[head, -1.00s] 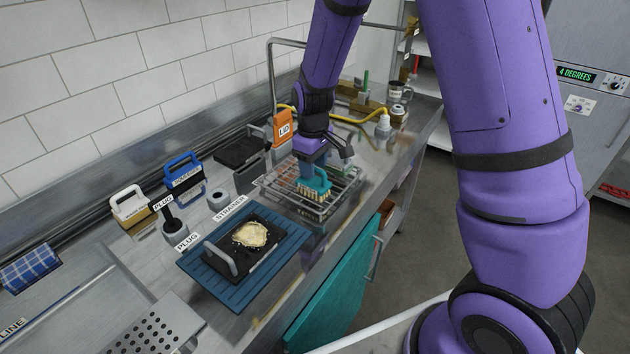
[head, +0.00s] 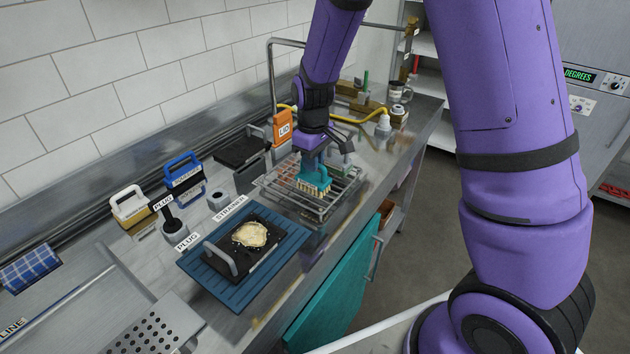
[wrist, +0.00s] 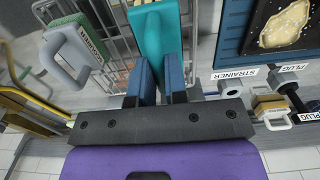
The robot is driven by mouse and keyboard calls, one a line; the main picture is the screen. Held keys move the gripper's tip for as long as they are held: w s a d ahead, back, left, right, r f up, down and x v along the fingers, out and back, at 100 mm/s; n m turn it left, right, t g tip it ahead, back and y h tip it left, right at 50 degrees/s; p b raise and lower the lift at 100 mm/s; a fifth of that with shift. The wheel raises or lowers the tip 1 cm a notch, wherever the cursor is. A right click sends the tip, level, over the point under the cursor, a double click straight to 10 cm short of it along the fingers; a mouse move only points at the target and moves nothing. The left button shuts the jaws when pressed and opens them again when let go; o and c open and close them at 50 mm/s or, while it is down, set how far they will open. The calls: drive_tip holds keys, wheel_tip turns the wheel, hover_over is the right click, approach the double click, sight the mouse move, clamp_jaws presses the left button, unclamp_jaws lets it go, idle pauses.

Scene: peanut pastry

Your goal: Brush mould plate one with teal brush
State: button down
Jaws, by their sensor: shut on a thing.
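The teal brush (head: 313,174) has pale bristles that point down over the wire rack. My gripper (head: 315,158) is shut on its handle. In the wrist view the teal brush (wrist: 158,30) runs up between the two blue fingers of my gripper (wrist: 160,62). A black plate (head: 262,268) with a grey handle and a pale lump of dough lies on a blue ribbed mat, left of and nearer than the brush. Another dark plate (head: 240,149) lies at the back by the wall. I cannot tell which one is mould plate one.
The wire rack (head: 338,207) sits under the brush. The blue mat (head: 215,281) lies in front of it. Blue-handled (head: 184,167) and white-handled (head: 128,204) tools stand along the wall. An orange lid-labelled item (head: 283,129) and a tap stand behind. A perforated metal tray (head: 160,328) is front left.

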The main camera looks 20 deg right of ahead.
drive_tip(key=shift+r, duration=2.3)
drive_tip(key=shift+s, duration=0.1)
